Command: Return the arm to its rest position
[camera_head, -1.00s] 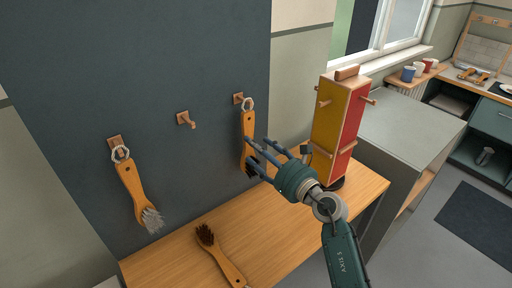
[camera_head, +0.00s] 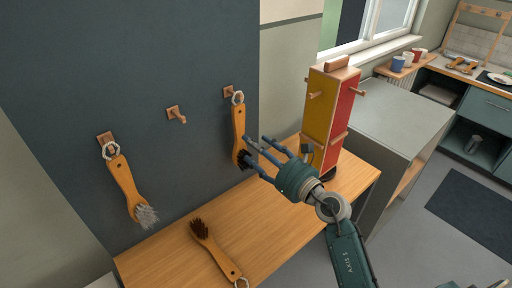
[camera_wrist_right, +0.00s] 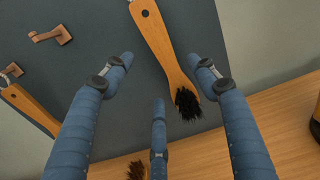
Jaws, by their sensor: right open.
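My right gripper (camera_head: 270,153) is open and empty, in front of the dark panel in the head view. Just beyond its fingers a wooden brush with dark bristles (camera_head: 239,135) hangs by a ring from the right peg (camera_head: 229,92). In the right wrist view this brush (camera_wrist_right: 163,45) shows between the spread fingers (camera_wrist_right: 158,85), with no visible grip on it. A brush with pale bristles (camera_head: 125,185) hangs from the left peg (camera_head: 105,139). The middle peg (camera_head: 177,114) is bare. A third brush, with brown bristles (camera_head: 219,255), lies on the wooden table (camera_head: 285,205). My left gripper is out of view.
A yellow and red block tower with pegs (camera_head: 331,113) stands on the table just right of my right gripper. A grey cabinet (camera_head: 392,120) stands behind it. Cups (camera_head: 408,58) are on a far shelf. The table's middle is clear.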

